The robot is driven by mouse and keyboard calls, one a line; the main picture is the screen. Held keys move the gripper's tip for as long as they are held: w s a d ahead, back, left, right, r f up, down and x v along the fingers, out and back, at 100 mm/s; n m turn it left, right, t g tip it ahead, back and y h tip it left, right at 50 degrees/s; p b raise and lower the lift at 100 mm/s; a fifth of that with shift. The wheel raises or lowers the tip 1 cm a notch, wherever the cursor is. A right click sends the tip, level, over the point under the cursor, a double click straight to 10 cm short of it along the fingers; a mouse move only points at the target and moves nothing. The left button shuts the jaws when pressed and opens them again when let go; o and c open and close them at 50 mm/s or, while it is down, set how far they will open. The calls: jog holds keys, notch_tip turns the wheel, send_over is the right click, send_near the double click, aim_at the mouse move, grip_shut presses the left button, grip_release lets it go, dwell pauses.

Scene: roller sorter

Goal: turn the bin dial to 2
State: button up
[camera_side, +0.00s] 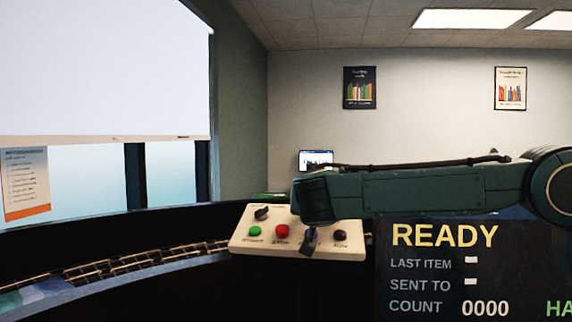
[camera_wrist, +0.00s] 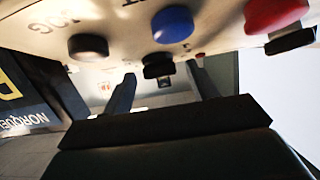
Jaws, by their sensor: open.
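A cream control panel (camera_side: 297,242) carries a black dial (camera_side: 262,213) at its upper left. In the wrist view, upside down, one black knob (camera_wrist: 290,40) shows beside the red button, and another black knob (camera_wrist: 158,65) lies below the blue button, between my fingertips in the picture. I cannot read a label or setting on either, so which is the bin dial is unclear. My gripper (camera_wrist: 160,74) is open and empty, its fingers on both sides of that second knob; contact cannot be told. In the side view my gripper (camera_side: 309,243) hides the panel's upper right.
The panel also has a green button (camera_side: 254,231), a red button (camera_side: 281,230), a blue button (camera_wrist: 172,24) and a black jog button (camera_side: 340,234). A roller track (camera_side: 140,266) runs to the left. A screen (camera_side: 445,270) at right shows READY and count 0000.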

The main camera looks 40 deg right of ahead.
jog(key=shift+v, duration=3.7)
jog(key=shift+d, duration=0.1)
